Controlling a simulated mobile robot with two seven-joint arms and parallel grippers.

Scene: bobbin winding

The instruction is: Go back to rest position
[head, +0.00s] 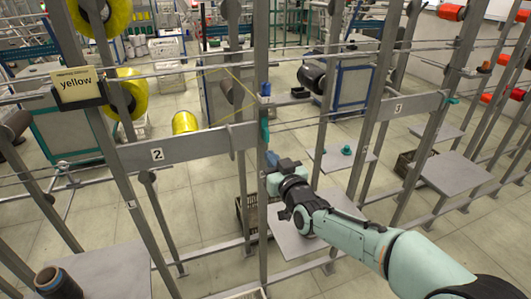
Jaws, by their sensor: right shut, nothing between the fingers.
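My right arm reaches in from the lower right. Its gripper (271,160) is shut and empty, close in front of the upright post (262,210) at the right end of the plate marked 2 (185,150). I cannot tell whether it touches the post. A small teal part (265,131) and a blue part (265,89) sit on this post just above the gripper. A thin yellow thread (235,75) runs near the blue part. My left gripper is not in view.
The metal rack's posts and bars surround my right arm. Yellow bobbins (131,95) hang at the left near a sign reading "yellow" (75,86). A dark bobbin (312,74) and a plate marked 3 (400,106) are on the right. A grey shelf (310,225) lies below the gripper.

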